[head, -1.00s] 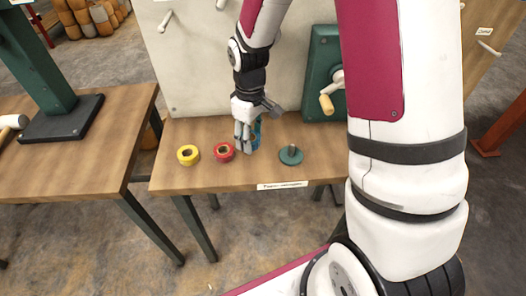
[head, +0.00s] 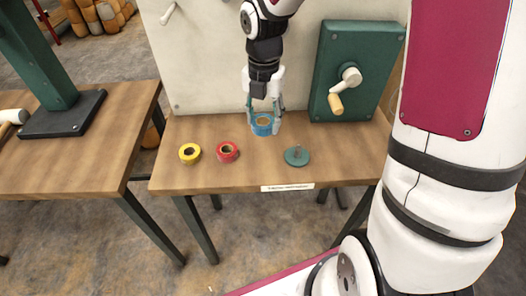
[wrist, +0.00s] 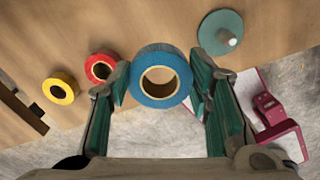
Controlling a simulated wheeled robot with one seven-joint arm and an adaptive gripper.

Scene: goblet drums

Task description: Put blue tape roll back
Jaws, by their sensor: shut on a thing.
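The blue tape roll (head: 262,130) is between the fingers of my gripper (head: 265,120), over the back part of the right table. In the wrist view the roll (wrist: 160,54) is gripped from both sides by the green-padded fingers (wrist: 162,86), its hole facing the camera. It looks larger than the other rolls there, so it seems held above the tabletop. A round teal base with a short upright peg (head: 296,156) stands empty to the right and nearer the front edge; it also shows in the wrist view (wrist: 220,34). The roll is apart from the peg.
A red tape roll (head: 227,151) and a yellow one (head: 189,153) lie left of the peg base on the table (head: 250,176). A pale panel (head: 205,65) and a green box with a crank (head: 352,60) stand behind. A label is on the front edge.

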